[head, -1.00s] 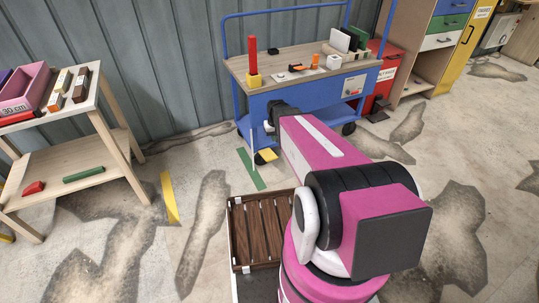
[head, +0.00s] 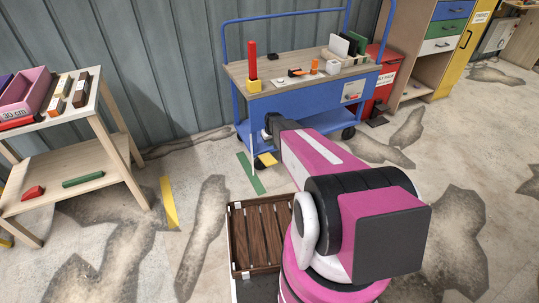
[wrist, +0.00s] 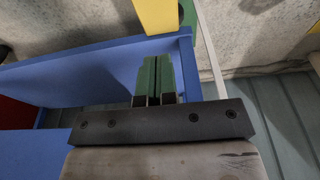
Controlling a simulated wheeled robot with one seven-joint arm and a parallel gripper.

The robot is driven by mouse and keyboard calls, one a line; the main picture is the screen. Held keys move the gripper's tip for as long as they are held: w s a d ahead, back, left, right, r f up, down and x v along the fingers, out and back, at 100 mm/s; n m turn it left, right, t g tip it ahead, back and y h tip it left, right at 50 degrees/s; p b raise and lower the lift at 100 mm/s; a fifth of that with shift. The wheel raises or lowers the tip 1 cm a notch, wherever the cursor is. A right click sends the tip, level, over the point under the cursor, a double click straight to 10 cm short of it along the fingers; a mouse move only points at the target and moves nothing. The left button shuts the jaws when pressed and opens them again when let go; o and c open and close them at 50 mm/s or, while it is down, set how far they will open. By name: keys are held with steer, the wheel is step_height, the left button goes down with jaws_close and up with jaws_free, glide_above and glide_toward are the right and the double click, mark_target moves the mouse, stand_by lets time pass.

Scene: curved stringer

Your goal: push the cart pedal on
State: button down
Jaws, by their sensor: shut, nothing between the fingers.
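The blue cart (head: 310,99) stands by the wall with a wooden top. A yellow piece that looks like its pedal (head: 266,159) shows low at the cart's front left corner in the head view. A yellow piece also shows at the top of the wrist view (wrist: 158,15), beyond my fingertips. My gripper (wrist: 154,66) is shut and empty, its green fingers side by side over the blue lower shelf (wrist: 95,72). A gap shows between the fingertips and the yellow piece. In the head view my arm hides part of the cart's lower side and the fingertips cannot be made out.
A green strip (head: 250,174) and a yellow strip (head: 169,202) lie on the floor. A brown slatted crate (head: 234,240) is beside my arm. A wooden table (head: 75,175) stands at left, a red bin (head: 384,75) right of the cart.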

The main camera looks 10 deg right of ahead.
glide_toward(271, 163)
steer(key=w+f, duration=0.1)
steer(key=w+a+f, duration=0.1)
steer(key=f, duration=0.1)
steer(key=w+f, duration=0.1)
steer(key=f, duration=0.1)
steer(key=shift+w+a+f, duration=0.15)
steer(key=shift+w+a, duration=0.05)
steer(key=shift+s+f, duration=0.2)
steer(key=shift+f, duration=0.5)
steer(key=shift+s+d+f+t, duration=0.1)
steer(key=shift+s+f+t, duration=0.2)
steer(key=shift+f, duration=0.2)
steer(key=shift+s+d+f+t+y, duration=0.1)
steer(key=shift+s+f+t+y, duration=0.1)
steer(key=shift+f+t, duration=0.35)
steer(key=shift+s+d+f+t+y, duration=0.1)
steer(key=shift+s+f+t, duration=0.15)
steer(key=shift+f+t, duration=0.25)
steer(key=shift+s+f, duration=0.2)
steer(key=shift+f, duration=1.5)
